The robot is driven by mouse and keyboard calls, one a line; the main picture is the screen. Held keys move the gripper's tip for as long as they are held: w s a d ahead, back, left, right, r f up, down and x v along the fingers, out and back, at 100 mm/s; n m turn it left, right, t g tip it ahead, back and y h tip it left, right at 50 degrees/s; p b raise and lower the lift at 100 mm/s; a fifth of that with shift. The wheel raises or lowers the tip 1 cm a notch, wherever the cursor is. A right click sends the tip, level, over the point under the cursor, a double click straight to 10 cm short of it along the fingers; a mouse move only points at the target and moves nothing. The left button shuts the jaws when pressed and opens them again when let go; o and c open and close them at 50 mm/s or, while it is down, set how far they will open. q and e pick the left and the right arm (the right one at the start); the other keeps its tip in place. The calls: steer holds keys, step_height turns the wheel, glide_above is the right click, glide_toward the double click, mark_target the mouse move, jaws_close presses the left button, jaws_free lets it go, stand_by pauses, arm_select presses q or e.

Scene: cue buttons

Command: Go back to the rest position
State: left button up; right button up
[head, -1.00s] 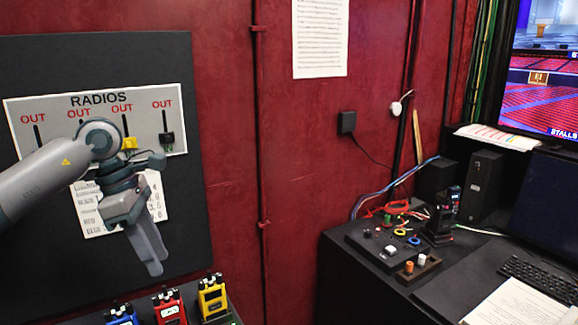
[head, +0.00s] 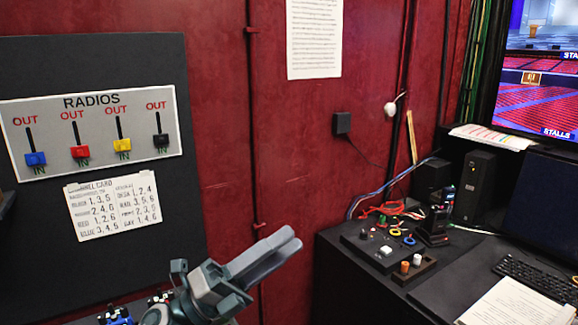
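My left gripper (head: 291,239) is in front of the red wall at the lower middle of the head view. Its two fingers lie close together, pointing up and to the right, with nothing seen between them. It is apart from the board and the desk. My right gripper is out of view. The radios board (head: 92,88) hangs at the left with a blue slider (head: 35,158), a red slider (head: 80,152), a yellow slider (head: 122,145) and a black slider (head: 160,141), all at the lower ends of their slots.
A channel card (head: 113,207) is below the sliders. A blue radio (head: 116,316) shows at the bottom edge, partly cut off. The black desk at the right holds a button panel (head: 366,250), a keyboard (head: 540,277) and papers (head: 517,304). Bare wall lies between board and desk.

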arm_select(q)
steer(key=w+a+f+n+t+y, duration=0.4)
steer(key=a+f+n+t+y, duration=0.75)
steer(key=n, duration=0.75)
steer(key=s+a+f+n+g+y, duration=0.25)
steer(key=f+n+y, duration=0.25)
steer(key=f, duration=0.3)
steer(key=s+a+f+n+g+y, duration=0.2)
steer(key=s+a+f+n+y, duration=0.15)
steer(key=f, duration=0.45)
steer(key=s+a+f+n+g+y, duration=0.1)
steer(key=s+a+f+n+g, duration=0.15)
steer(key=s+f+g, duration=0.65)
steer(key=s+a+f+n+g+y, duration=0.1)
steer(key=s+f+n+g, duration=0.3)
steer(key=s+f, duration=1.4)
steer(key=f, duration=0.9)
steer(key=s+f, duration=0.3)
steer(key=f, duration=0.9)
steer(key=s+a+f+g, duration=0.2)
steer(key=s+a+f, duration=0.1)
steer(key=s+f, duration=1.4)
steer(key=shift+s+f+m, duration=0.15)
steer(key=shift+f+m, duration=0.1)
steer(key=shift+m, duration=0.05)
